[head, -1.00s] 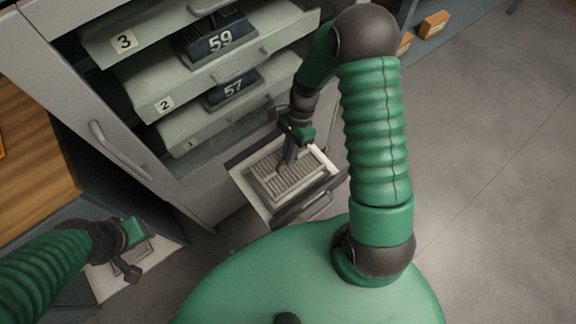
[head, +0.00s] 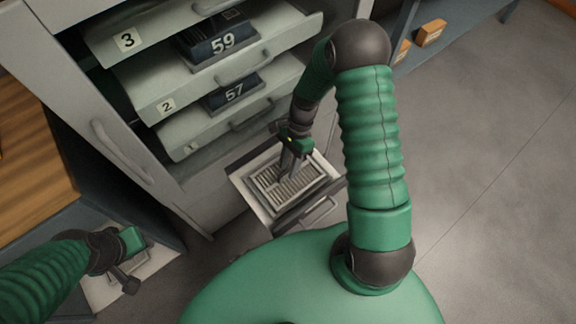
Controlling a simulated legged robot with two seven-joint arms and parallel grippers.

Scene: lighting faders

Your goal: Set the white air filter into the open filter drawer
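The white air filter (head: 305,186), a pale pleated panel in a light frame, lies flat within the open filter drawer (head: 247,190), the lowest one of the cabinet. Drawer walls show around it. My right gripper (head: 287,176) points down at the filter's middle, its fingers close together and seemingly shut on a grip there; the fingertips are partly hidden. My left gripper (head: 130,284) hangs at the lower left above another pale slatted panel (head: 146,258); its fingers are too small and dark to read.
Above the open drawer, drawers marked 3, 2 and 1 stand partly out, with dark blocks marked 59 (head: 222,43) and 57 (head: 233,90). A wooden top (head: 30,160) is at the left. Orange boxes (head: 431,32) sit on a shelf at the upper right. The floor at right is clear.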

